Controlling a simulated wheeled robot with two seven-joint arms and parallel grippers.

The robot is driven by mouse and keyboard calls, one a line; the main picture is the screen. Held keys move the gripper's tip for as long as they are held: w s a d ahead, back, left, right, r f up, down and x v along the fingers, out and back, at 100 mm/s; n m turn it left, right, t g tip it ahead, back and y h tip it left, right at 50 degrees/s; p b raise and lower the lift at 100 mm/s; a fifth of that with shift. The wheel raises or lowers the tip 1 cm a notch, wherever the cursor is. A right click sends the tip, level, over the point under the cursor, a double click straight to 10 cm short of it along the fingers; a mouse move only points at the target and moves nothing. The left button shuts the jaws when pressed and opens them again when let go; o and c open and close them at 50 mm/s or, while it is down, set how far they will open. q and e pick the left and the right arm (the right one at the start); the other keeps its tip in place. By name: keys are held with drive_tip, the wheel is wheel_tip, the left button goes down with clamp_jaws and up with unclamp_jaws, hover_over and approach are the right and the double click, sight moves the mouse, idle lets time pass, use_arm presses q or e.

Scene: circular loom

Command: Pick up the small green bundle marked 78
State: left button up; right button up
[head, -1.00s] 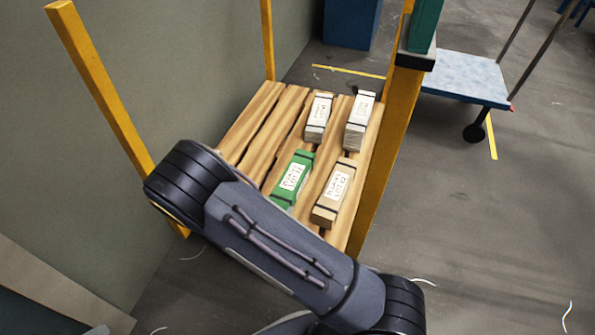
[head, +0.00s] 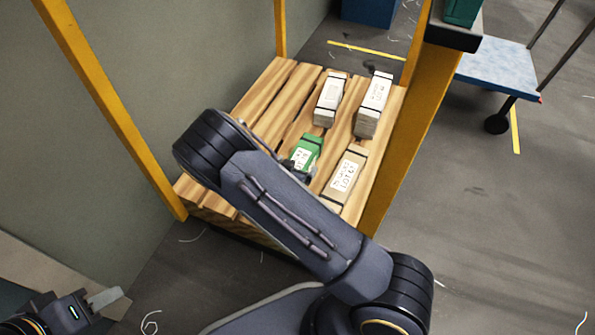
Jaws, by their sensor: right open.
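The small green bundle (head: 305,149) lies on the slatted wooden pallet, with a dark band and a white label. I cannot read its number with certainty. My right arm crosses in front and hides its near end. A small part of my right gripper (head: 308,174) shows at that near end, open; the rest is behind my arm, and I cannot tell whether it touches the bundle. My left gripper (head: 104,299) is at the bottom left, away from the pallet; only a pale finger and dark body show, so its opening is unclear.
A tan bundle (head: 345,177) lies just right of the green one. Two whitish bundles (head: 330,98) (head: 374,104) lie farther back on the pallet (head: 265,100). Yellow posts (head: 405,150) (head: 105,105) flank it. A blue-topped cart (head: 500,68) stands at right.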

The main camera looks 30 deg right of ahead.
drive_tip(key=shift+w+d, duration=0.1)
drive_tip(key=c, duration=1.4)
drive_tip(key=shift+c, duration=0.2)
